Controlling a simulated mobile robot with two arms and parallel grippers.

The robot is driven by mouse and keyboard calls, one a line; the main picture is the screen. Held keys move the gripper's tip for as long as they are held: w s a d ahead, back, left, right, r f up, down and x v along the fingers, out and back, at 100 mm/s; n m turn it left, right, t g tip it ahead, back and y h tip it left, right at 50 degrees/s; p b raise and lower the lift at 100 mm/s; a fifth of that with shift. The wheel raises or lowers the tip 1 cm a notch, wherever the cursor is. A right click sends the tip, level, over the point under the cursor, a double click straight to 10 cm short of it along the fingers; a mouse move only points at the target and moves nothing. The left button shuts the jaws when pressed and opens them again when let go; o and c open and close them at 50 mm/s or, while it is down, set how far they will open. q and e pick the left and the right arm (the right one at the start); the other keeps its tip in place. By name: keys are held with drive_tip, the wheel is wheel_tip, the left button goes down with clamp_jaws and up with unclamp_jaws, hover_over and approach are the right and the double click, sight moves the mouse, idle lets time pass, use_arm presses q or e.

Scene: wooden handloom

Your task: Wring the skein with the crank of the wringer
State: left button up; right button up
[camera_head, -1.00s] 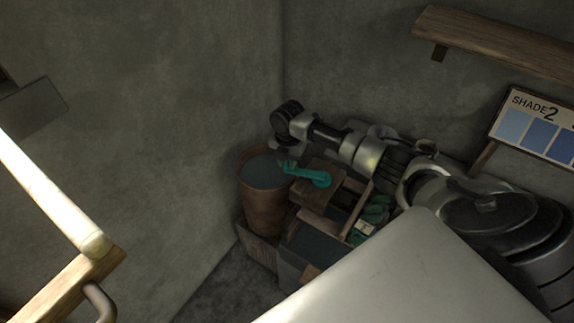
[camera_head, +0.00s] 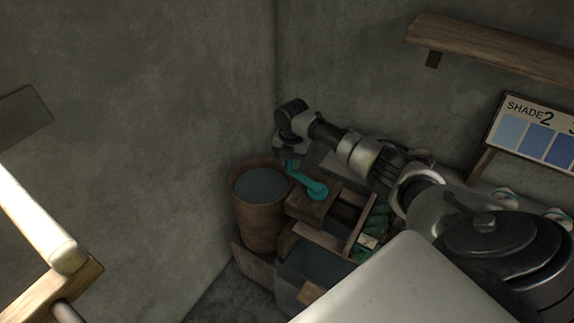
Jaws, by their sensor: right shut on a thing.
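The teal crank (camera_head: 308,184) sits on top of the wooden block of the wringer (camera_head: 312,208). Its arm points from the pivot toward the back left. My right gripper (camera_head: 289,157) is at the crank's outer end, shut on its handle; the fingers are small and partly hidden by the wrist. Dark green bundles (camera_head: 378,217), with a pale tag, lie in the wooden frame right of the wringer; I cannot tell whether one is the skein being wrung. My left gripper is not in view.
A brown bucket (camera_head: 259,222) of dark liquid stands left of the wringer, near the wall. A dark basin (camera_head: 312,262) is in front. A shade card (camera_head: 537,132) and a wooden shelf (camera_head: 490,49) are at right. A wooden beam (camera_head: 40,292) fills the lower left.

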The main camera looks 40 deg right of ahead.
drive_tip(key=s+d+p, duration=0.1)
drive_tip(key=s+d, duration=0.3)
drive_tip(key=d, duration=0.6)
drive_tip(key=shift+s+f, duration=0.2)
drive_tip(key=shift+s, duration=0.15)
idle(0.9)
drive_tip(key=shift+d+r, duration=0.15)
drive_tip(key=shift+d, duration=0.1)
idle(1.4)
idle(0.5)
